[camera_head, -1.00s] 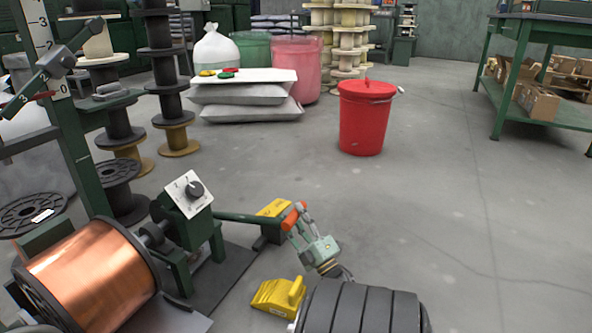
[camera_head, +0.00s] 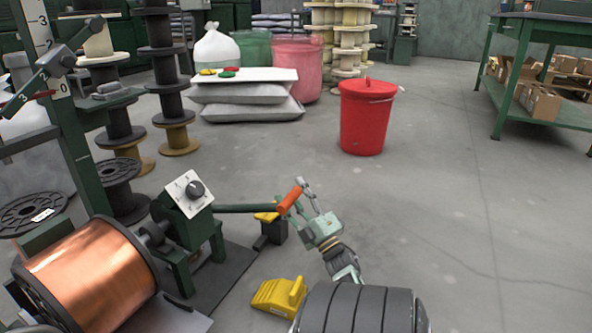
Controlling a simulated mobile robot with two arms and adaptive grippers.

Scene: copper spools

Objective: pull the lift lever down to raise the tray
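The lift lever (camera_head: 240,208) is a green bar running right from the green machine stand. It is near level and ends in an orange handle (camera_head: 289,198). My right gripper (camera_head: 296,199) is at the handle, its fingers spread around it with the handle between them. I cannot tell whether the fingers touch it. The large copper spool (camera_head: 88,278) lies at lower left beside the stand. The tray is not clearly identifiable; a dark plate (camera_head: 214,277) shows under the stand. My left gripper is out of view.
A yellow wedge (camera_head: 276,296) sits on the floor in front. A dial box (camera_head: 188,194) tops the stand. A red bucket (camera_head: 364,118) stands farther back. The floor on the right is clear.

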